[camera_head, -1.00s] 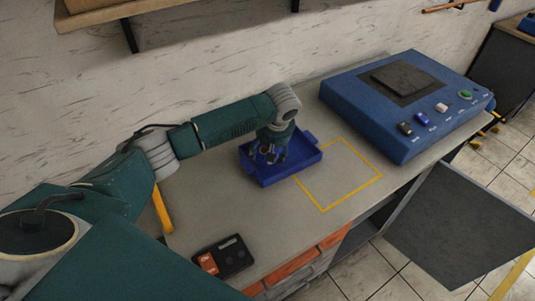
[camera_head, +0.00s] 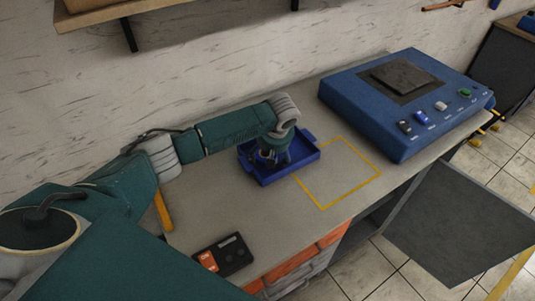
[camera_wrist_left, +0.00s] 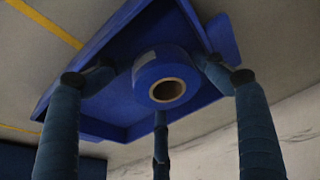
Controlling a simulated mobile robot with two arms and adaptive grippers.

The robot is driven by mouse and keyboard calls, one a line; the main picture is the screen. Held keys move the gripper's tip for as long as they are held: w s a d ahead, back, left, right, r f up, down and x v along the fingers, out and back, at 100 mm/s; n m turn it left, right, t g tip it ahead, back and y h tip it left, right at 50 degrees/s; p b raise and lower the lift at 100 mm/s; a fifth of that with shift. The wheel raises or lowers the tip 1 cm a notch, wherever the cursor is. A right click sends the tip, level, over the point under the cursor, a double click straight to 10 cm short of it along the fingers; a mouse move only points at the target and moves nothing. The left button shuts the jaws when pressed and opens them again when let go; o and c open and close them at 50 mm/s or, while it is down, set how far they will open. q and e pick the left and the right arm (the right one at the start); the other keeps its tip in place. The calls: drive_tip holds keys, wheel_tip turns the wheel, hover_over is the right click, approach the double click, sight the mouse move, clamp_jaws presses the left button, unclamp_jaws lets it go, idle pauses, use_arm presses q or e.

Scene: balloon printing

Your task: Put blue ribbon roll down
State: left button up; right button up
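The blue ribbon roll (camera_wrist_left: 164,82) has a brown core and sits among the three fingers of my left gripper (camera_wrist_left: 163,85) in the left wrist view. In the head view my left gripper (camera_head: 272,159) points down into the blue tray (camera_head: 290,179), and the roll is mostly hidden by the fingers. My right gripper is not in view.
A yellow outlined square (camera_head: 341,172) on the grey table is bare, right of the tray. A blue machine (camera_head: 402,104) with buttons stands further right. A black and orange device (camera_head: 224,255) lies near the front edge. The wall (camera_head: 215,65) is close behind.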

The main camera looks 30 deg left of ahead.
use_arm(q)
drive_tip(key=shift+s+a+f, duration=0.1)
drive_tip(key=shift+a, duration=0.15)
drive_tip(key=shift+r, duration=0.45)
drive_tip(key=b+v, duration=0.1)
drive_tip(key=v, duration=1.1)
drive_tip(key=shift+d, duration=0.1)
